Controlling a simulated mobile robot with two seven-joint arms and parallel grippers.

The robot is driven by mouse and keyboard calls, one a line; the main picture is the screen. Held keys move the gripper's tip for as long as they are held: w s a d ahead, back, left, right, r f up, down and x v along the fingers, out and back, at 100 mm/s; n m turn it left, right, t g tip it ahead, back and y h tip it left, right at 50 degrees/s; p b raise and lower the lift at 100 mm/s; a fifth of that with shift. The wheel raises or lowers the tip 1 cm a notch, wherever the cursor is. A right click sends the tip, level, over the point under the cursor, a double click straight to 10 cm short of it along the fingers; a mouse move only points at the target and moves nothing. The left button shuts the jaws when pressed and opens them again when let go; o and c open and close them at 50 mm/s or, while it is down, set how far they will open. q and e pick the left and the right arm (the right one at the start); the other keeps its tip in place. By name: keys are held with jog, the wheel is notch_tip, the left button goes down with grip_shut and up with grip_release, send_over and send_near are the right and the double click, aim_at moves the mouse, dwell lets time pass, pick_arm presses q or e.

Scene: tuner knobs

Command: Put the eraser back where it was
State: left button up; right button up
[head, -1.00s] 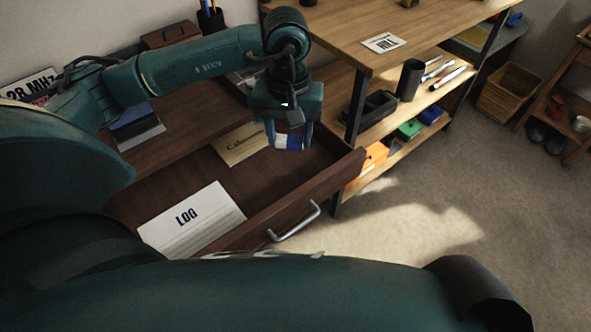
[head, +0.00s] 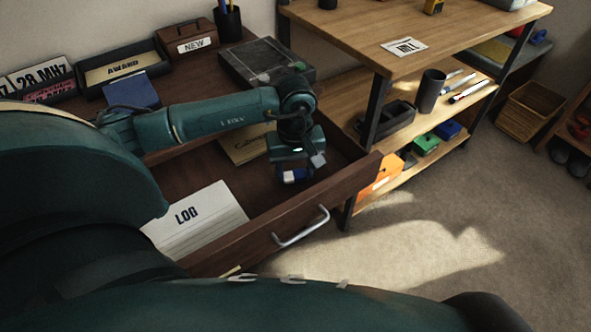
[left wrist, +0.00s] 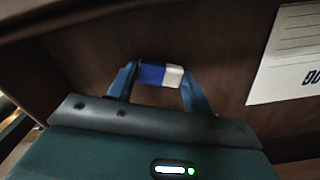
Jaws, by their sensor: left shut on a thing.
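The eraser is blue and white; in the left wrist view the eraser (left wrist: 160,75) sits between the two fingers of my left gripper (left wrist: 158,82). In the head view the eraser (head: 294,175) shows under my left gripper (head: 295,172), which is over the right part of the open drawer (head: 345,195). My left gripper is shut on the eraser. The dark drawer floor is close behind it in the wrist view; I cannot tell whether the eraser touches it. My right gripper is not in view.
A LOG paper (head: 195,222) lies in the drawer's front left, and a tan card (head: 245,148) lies farther back, partly behind my arm. A wooden shelf unit (head: 400,50) stands right of the drawer. The drawer front with its handle (head: 300,228) sticks out over the carpet.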

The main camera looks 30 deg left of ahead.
aim_at(296, 175)
pick_arm(q)
jog(key=shift+f, duration=0.2)
jog(key=shift+f, duration=0.15)
jog(key=o, duration=0.9)
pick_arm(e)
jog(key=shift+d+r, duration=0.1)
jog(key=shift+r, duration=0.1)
pick_arm(q)
jog(key=shift+r, duration=6.2)
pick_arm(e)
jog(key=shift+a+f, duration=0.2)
